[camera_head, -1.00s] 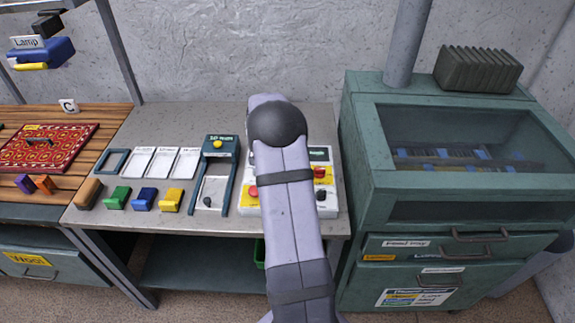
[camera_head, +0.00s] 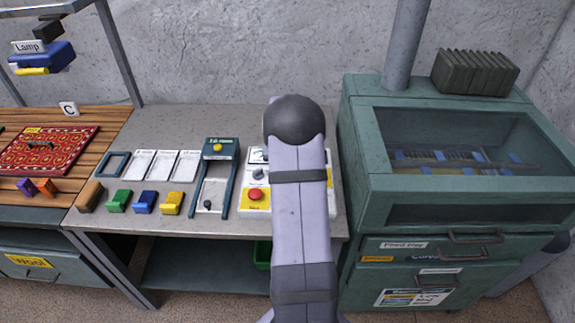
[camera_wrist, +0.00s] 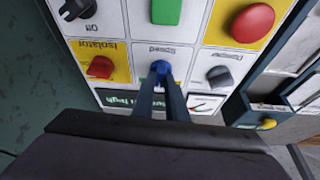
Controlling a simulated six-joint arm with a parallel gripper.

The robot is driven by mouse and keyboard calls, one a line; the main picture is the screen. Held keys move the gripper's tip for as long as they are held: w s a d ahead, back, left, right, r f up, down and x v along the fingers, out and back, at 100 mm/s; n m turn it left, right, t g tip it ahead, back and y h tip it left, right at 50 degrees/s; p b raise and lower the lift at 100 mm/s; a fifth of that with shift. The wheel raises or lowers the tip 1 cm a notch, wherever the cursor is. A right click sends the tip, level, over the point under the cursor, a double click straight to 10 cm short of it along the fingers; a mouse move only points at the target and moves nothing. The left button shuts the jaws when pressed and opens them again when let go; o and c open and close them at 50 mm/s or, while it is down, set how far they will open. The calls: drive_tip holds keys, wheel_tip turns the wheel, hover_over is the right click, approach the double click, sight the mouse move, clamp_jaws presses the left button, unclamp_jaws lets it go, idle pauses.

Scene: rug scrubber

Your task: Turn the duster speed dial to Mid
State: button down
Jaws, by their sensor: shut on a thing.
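The blue speed dial (camera_wrist: 160,70) is in the wrist view, on a white panel square whose label looks like "Speed", upside down. My gripper (camera_wrist: 163,82) is shut on this dial, its two dark fingers reaching it from below in the picture. A dark display (camera_wrist: 122,100) beside the fingers seems to read "High", also upside down and partly hidden. The dial's pointer cannot be made out. In the head view, my arm hides the dial and the gripper; only the left part of the control panel (camera_head: 254,209) shows.
Around the dial in the wrist view are a red isolator knob (camera_wrist: 100,67), a grey knob (camera_wrist: 219,77), a green button (camera_wrist: 166,11), a red button (camera_wrist: 252,23) and a black knob (camera_wrist: 77,9). A green cabinet (camera_head: 357,185) stands right of the bench.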

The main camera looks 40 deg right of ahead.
drive_tip(key=shift+n+p, duration=0.35)
drive_tip(key=shift+n, duration=0.15)
drive_tip(key=c, duration=1.8)
unclamp_jaws()
drive_tip(key=shift+o, duration=0.2)
drive_tip(key=b+v, duration=0.2)
drive_tip(key=v, duration=0.5)
drive_tip(key=shift+r+b, duration=0.2)
drive_tip(key=shift+b, duration=0.15)
drive_tip(key=shift+s+d, duration=0.1)
